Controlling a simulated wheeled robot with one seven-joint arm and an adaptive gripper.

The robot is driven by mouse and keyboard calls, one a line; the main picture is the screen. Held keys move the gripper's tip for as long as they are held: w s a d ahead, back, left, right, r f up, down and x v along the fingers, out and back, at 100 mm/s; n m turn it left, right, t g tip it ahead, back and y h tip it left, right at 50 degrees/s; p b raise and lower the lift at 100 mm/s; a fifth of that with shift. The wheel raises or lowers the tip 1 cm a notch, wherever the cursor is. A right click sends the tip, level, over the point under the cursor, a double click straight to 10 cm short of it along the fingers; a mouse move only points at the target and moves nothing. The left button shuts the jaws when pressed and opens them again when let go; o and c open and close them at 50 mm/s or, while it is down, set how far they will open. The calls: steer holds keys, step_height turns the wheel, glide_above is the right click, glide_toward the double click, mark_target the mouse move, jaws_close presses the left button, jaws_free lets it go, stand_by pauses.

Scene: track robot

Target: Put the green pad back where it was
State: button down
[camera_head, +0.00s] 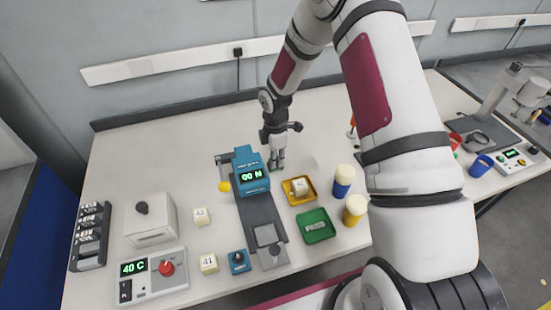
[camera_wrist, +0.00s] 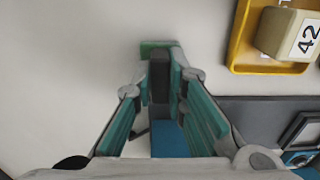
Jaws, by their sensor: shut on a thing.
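My gripper (camera_head: 277,163) is over the back of the table, just right of the blue device with the lit display (camera_head: 251,172), pointing down. In the wrist view my gripper (camera_wrist: 161,75) is nearly closed, with a narrow dark piece between its fingertips. A small patch of green, which looks like the green pad (camera_wrist: 157,46), shows just beyond the tips. Most of it is hidden by the fingers. Whether it touches the table cannot be told.
A yellow tray (camera_head: 311,196) with a numbered block and a green tray (camera_head: 327,236) with a pale piece lie right of the device. Two cups, blue (camera_head: 342,188) and yellow (camera_head: 354,212), stand farther right. The back left of the table (camera_head: 150,150) is bare.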

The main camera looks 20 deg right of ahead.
steer(key=shift+f, duration=0.2)
steer(key=c, duration=1.6)
jaws_free()
